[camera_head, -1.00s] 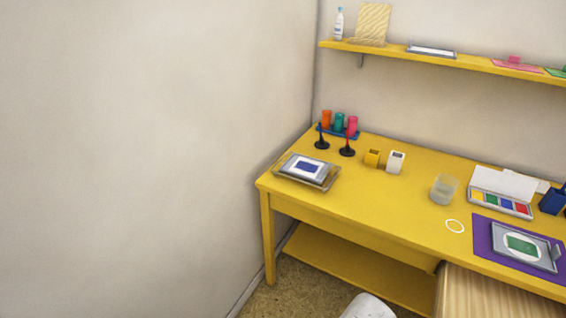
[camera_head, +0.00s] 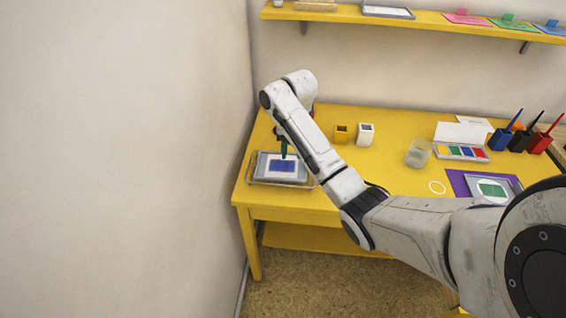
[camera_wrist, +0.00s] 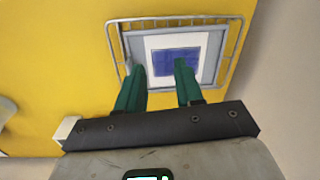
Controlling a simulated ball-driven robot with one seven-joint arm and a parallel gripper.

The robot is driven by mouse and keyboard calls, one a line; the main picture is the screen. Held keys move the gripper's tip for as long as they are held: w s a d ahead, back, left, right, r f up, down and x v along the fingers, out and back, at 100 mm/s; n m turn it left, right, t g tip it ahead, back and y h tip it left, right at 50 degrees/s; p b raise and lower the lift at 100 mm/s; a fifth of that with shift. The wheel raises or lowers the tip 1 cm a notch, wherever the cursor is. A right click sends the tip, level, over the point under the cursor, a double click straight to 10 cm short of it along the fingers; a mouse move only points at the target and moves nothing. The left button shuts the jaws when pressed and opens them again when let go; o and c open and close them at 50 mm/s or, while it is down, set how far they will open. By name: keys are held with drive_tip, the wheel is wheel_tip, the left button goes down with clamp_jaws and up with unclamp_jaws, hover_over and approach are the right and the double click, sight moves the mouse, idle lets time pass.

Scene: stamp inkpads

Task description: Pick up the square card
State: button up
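The square card (camera_head: 283,166) is white with a blue patch. It lies flat on a grey plate (camera_head: 262,165) in a wire tray at the desk's left end. In the wrist view the card (camera_wrist: 178,60) shows at the upper middle, inside the grey plate and the wire tray (camera_wrist: 239,40). My gripper (camera_head: 284,153) points down over the card, at its far side in the head view. Its two green fingers (camera_wrist: 160,68) are apart with nothing between them. I cannot tell exactly how high the fingertips are above the card.
The yellow desk (camera_head: 390,185) has a yellow holder (camera_head: 341,134), a white holder (camera_head: 365,134), a glass (camera_head: 418,153), a paint box (camera_head: 461,152) and a purple mat (camera_head: 459,183) to the right. A wall (camera_head: 120,160) is close on the left. A shelf (camera_head: 340,14) runs above.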

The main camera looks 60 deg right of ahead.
drive_tip(key=s+d+r+m, duration=0.1)
drive_tip(key=s+d+r, duration=0.1)
drive_tip(key=d, duration=0.4)
drive_tip(key=shift+g, duration=0.3)
drive_tip(key=f, duration=0.6)
drive_tip(key=s+f+p, duration=0.1)
drive_tip(key=f, duration=0.3)
drive_tip(key=shift+a, duration=0.25)
clamp_jaws()
